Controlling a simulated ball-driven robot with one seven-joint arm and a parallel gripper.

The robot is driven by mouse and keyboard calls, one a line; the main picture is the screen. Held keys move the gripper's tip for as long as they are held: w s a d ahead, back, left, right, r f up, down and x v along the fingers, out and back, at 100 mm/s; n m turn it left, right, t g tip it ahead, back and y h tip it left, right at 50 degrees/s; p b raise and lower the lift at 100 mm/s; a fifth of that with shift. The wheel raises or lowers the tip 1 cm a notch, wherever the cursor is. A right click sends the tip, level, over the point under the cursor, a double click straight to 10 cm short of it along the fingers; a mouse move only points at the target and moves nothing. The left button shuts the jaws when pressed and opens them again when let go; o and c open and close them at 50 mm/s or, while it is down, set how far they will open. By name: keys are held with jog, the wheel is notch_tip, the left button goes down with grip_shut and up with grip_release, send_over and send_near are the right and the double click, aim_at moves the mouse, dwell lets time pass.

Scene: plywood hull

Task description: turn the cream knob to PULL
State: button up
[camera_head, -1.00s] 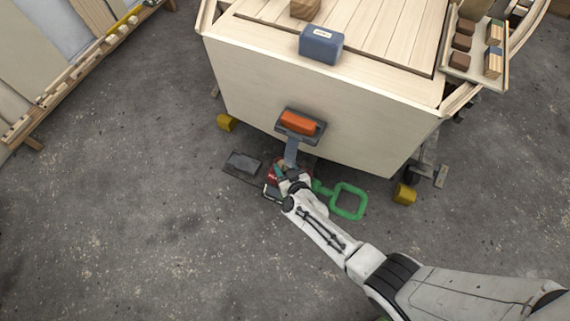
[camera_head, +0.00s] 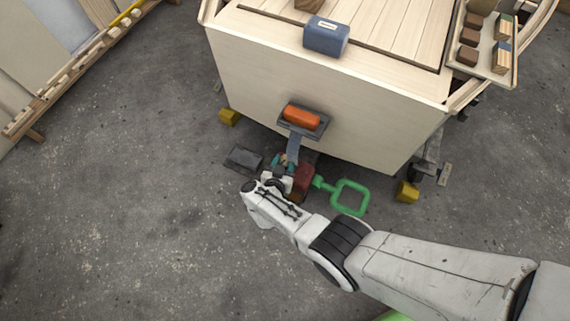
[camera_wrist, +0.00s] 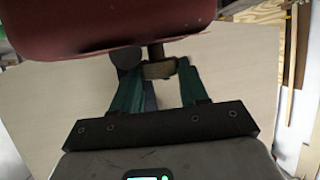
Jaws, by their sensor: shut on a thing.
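My gripper (camera_head: 284,161) reaches in low in front of the plywood hull. In the wrist view its two teal fingers (camera_wrist: 158,82) are shut on a small tan, cream-like knob (camera_wrist: 158,71) on a short shaft. Part of the knob is hidden by the fingers. A dark red body (camera_wrist: 115,25) fills the top of the wrist view, close over the fingers; a red box (camera_head: 302,180) also shows beside my gripper in the head view. No PULL mark can be read, so the knob's setting cannot be told.
The plywood hull (camera_head: 255,95) rises behind, with an orange block (camera_head: 301,116) on a grey holder. A green square handle (camera_head: 364,206) is to the right, a dark plate (camera_head: 242,157) to the left. Yellow blocks (camera_head: 229,117) sit at the hull's base. Open floor lies left.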

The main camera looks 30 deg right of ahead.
jog(key=shift+w+a+f+m+g+h+b, duration=0.1)
jog(key=shift+a+m+g+h+b, duration=0.05)
jog(key=shift+m+g+h+b, duration=0.8)
jog(key=shift+m, duration=0.25)
jog(key=o, duration=1.1)
jog(key=shift+c, duration=0.2)
jog(key=shift+s+a+r+p, duration=0.2)
jog(key=shift+a+r+p, duration=0.15)
jog(key=shift+r+p, duration=0.05)
jog(key=p+v, duration=0.4)
jog(key=v, duration=0.5)
jog(key=shift+s+a, duration=0.25)
jog(key=shift+a, duration=0.05)
jog(key=shift+w, duration=0.1)
